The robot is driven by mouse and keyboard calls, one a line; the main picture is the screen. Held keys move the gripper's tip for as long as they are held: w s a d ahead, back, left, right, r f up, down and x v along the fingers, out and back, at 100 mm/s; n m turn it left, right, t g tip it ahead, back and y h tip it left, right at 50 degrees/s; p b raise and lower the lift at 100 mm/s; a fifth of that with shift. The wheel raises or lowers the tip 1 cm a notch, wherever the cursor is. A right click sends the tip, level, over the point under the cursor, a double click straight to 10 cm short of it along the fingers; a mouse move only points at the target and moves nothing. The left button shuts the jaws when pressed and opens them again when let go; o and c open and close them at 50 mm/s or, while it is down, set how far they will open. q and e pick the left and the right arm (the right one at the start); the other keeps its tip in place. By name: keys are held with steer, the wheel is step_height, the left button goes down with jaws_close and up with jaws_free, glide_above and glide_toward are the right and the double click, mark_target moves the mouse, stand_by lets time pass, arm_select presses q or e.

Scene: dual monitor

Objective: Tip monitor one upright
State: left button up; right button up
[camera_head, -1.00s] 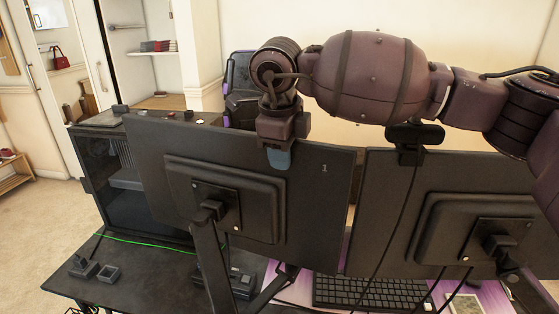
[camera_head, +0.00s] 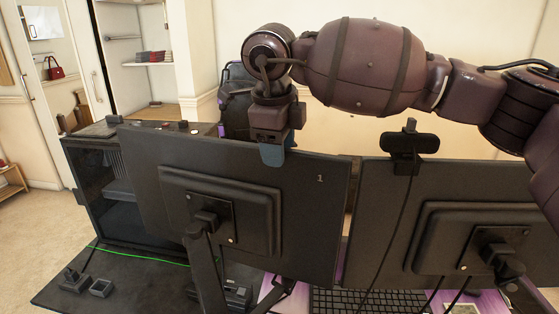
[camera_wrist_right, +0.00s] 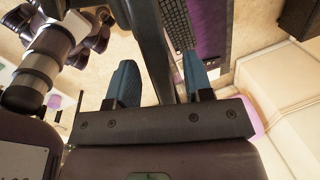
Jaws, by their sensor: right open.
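Monitor one (camera_head: 310,215), a dark screen seen from behind with a "1" at its upper right, stands on an arm mount at the middle left of the head view. Its top edge slopes down to the right in the picture. My right gripper (camera_head: 272,155) points down at this top edge, with one blue finger in front of the monitor's back. In the right wrist view, my right gripper (camera_wrist_right: 158,62) is open, with blue fingers on either side of a dark, edge-on panel (camera_wrist_right: 152,40). I cannot tell whether either finger touches. My left gripper is not in view.
A second monitor (camera_head: 385,225) stands close on the right, with a webcam (camera_head: 409,150) on top and hanging cables. A computer case (camera_head: 88,195) is behind at the left. A keyboard (camera_head: 365,302) lies below the monitors.

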step_height(320, 180, up, 7)
steer(key=s, duration=0.1)
steer(key=shift+a, duration=0.2)
steer(key=shift+s, duration=0.1)
